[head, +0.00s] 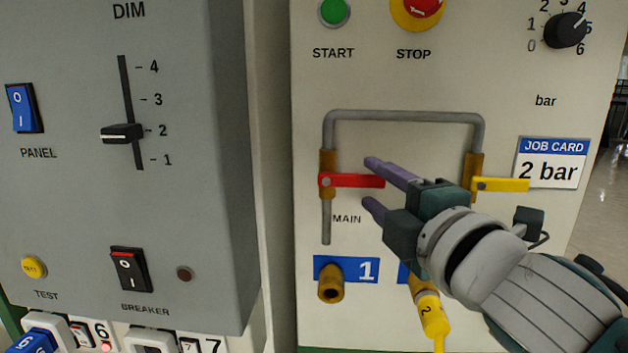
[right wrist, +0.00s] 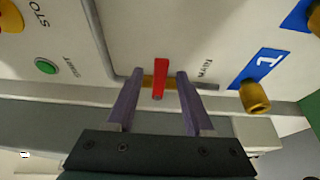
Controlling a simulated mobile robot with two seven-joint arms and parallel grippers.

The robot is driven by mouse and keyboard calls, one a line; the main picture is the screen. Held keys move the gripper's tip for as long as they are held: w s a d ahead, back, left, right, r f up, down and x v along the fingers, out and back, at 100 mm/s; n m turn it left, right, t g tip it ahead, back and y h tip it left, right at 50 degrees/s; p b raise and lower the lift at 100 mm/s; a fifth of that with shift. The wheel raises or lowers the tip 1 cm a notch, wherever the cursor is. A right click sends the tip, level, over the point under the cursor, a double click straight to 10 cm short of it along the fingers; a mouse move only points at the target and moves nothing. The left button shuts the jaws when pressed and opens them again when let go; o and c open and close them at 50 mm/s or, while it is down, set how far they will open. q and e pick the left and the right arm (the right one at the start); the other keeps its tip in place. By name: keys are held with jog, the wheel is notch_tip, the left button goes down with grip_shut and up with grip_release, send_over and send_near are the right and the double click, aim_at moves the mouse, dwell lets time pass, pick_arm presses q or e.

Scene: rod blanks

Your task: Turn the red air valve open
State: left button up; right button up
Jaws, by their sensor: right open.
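The red air valve lever (head: 350,181) is above the word MAIN on the panel. It lies horizontal, across the vertical pipe, and points right from its brass body (head: 327,162). My right gripper (head: 368,183) is open at the lever's free end, one purple finger above it and one below. In the right wrist view the red lever (right wrist: 160,75) shows between the two spread fingers of the gripper (right wrist: 159,76), with a gap on each side. I cannot tell how deep the fingers reach around it. My left gripper is not in view.
A grey pipe (head: 405,116) links the red valve to a yellow lever (head: 503,184) on the right, close to my wrist. A brass port (head: 330,283) and a yellow plug (head: 431,316) sit below. A grey switch box (head: 225,200) juts out at left.

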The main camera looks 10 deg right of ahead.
aim_at(368, 183)
jog(key=shift+w+a, duration=0.2)
jog(key=shift+w, duration=1.3)
jog(key=shift+c, duration=0.2)
grip_shut()
